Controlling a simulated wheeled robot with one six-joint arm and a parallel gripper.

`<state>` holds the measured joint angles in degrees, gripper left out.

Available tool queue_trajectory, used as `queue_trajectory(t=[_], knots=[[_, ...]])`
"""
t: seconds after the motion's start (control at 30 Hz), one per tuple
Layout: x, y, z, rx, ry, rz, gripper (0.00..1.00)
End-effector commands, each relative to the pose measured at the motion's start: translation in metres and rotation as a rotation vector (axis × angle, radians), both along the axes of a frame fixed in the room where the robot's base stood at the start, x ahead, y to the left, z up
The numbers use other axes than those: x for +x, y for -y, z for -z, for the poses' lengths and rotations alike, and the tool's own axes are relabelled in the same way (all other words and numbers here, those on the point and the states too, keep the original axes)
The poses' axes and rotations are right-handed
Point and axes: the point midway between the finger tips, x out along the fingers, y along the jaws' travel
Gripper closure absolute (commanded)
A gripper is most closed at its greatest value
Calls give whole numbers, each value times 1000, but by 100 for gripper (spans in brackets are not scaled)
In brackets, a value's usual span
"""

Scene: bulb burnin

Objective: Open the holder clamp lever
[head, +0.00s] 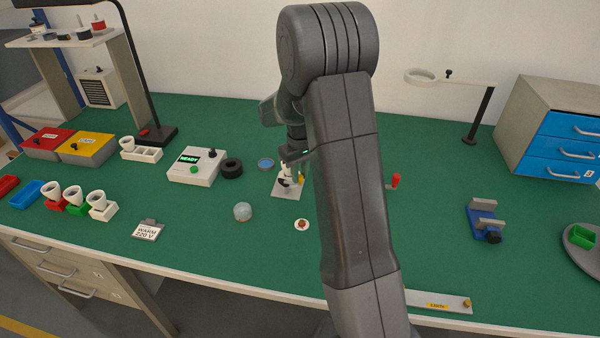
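A small holder with a pale square base plate (285,193) stands on the green bench near the middle. Its upper part is white and dark, with a small yellow-orange bit at its right side. My gripper (290,172) points down right over the holder, close to it or touching it; I cannot tell which. My own arm covers the area right of the holder. A red handle (395,181) shows just right of my arm; what it joins is hidden. I cannot make out the clamp lever or its position clearly. The gripper fingers are too small and covered to read.
A tester box (194,167) with a green READY display, a black ring (231,168) and a blue-topped disc (265,164) stand left of the holder. A glass bulb (242,211) and a round sticker (301,225) lie in front. A blue vise (482,220) stands right.

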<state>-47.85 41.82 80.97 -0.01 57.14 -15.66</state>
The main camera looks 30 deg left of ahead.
Motion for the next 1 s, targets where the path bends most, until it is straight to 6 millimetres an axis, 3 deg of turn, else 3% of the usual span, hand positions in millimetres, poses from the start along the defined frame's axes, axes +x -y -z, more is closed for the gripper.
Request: queue_trajectory(t=[0.03,0.1,0.47,0.57,1.0], knots=[[1,-1,-1,2,3,0,70],[1,0,-1,1,2,0,60],[0,0,-6,1,0,1,60],[0,-1,-20,3,3,1,60],[0,0,-114,3,3,0,60]])
